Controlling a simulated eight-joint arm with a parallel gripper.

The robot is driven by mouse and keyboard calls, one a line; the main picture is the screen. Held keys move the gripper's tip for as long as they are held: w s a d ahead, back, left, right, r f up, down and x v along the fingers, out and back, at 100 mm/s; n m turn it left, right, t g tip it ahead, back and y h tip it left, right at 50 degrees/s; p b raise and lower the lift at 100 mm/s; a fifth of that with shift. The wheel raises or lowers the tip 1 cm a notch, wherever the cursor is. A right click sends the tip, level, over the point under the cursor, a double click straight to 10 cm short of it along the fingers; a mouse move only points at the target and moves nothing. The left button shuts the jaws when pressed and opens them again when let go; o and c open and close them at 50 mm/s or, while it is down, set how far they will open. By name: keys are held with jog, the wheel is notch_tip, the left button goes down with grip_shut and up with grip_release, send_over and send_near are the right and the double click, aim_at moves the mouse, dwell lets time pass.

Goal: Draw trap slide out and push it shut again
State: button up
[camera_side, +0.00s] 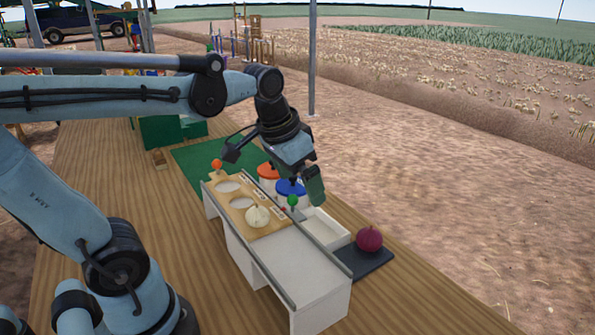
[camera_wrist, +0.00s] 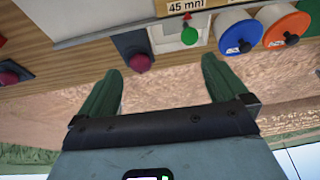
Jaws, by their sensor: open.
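A green knob (camera_side: 292,200) stands at the right edge of the sorter board, beside the white tray. My gripper (camera_side: 314,192) is open and empty, above and just right of the knob. In the wrist view its green fingers (camera_wrist: 160,66) are apart, with the knob beyond them.
A blue-lidded container (camera_side: 289,188) and an orange-lidded one (camera_side: 268,171) stand close behind the board.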

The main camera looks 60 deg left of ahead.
aim_at(297, 199)
jog(key=w+a+r+g, duration=0.3)
jog(key=a+r+g, duration=0.1)
jog(key=a, duration=0.1)
jog(key=shift+s+d+f, duration=0.1)
jog(key=shift+f, duration=6.1)
jog(key=c, duration=1.1)
jog(key=shift+w, duration=4.25)
